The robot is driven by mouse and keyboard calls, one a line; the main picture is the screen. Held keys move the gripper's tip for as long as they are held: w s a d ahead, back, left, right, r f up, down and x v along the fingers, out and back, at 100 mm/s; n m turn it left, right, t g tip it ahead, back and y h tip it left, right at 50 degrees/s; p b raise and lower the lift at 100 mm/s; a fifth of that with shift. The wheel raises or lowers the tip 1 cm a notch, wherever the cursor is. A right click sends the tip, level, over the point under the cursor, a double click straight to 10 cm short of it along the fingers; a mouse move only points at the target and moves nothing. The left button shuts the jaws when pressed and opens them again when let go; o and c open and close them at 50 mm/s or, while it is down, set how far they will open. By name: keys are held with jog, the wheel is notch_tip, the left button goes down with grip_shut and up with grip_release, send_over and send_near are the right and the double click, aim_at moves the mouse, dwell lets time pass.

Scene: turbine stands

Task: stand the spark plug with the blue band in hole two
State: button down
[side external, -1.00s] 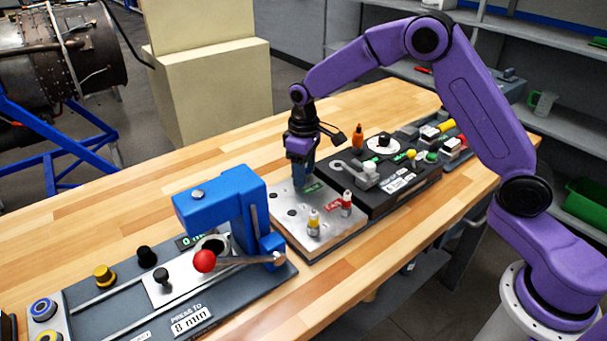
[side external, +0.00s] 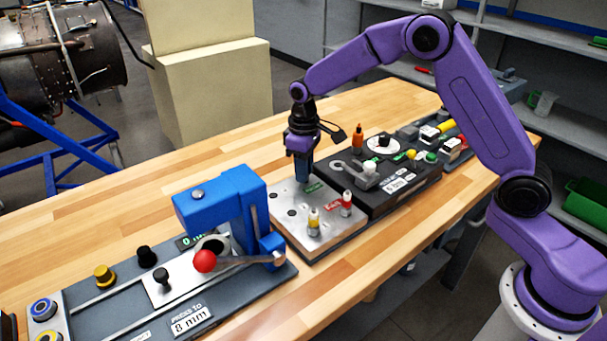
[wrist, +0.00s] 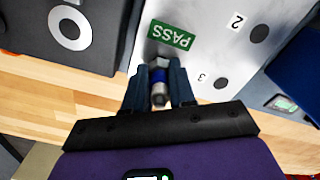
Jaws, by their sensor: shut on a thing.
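My gripper (wrist: 158,88) is shut on a spark plug with a blue band (wrist: 158,74), seen between the fingers in the wrist view. In the side view my gripper (side external: 302,178) points down over the back corner of the light metal plate (side external: 330,222), near the green label; the fingers hide the held plug there. In the wrist view the green PASS label (wrist: 171,34) is just beyond the plug. Hole two (wrist: 259,33), marked 2, looks empty, up and right of the plug. Hole three (wrist: 221,82) also looks empty, to the right.
A yellow-banded plug (side external: 313,222) and a red-banded plug (side external: 346,203) stand on the plate's front part. A blue press (side external: 222,205) with a red-knobbed lever stands left of the plate. A black fixture (side external: 385,178) adjoins it on the right. Bare wood lies behind.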

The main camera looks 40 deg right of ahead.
jog(key=shift+r, duration=0.45)
jog(key=shift+r, duration=1.9)
send_near(292, 204)
jog(key=s+a+r, duration=0.1)
jog(key=s+r, duration=0.1)
jog(key=shift+s+a+f, duration=0.1)
jog(key=shift+a+f, duration=0.1)
jog(key=shift+f, duration=1.1)
jog(key=shift+s+a+f, duration=0.1)
jog(key=shift+a+f, duration=0.1)
jog(key=shift+f, duration=1.05)
jog(key=shift+f, duration=1.85)
jog(key=shift+s+f, duration=0.1)
jog(key=shift+f, duration=0.05)
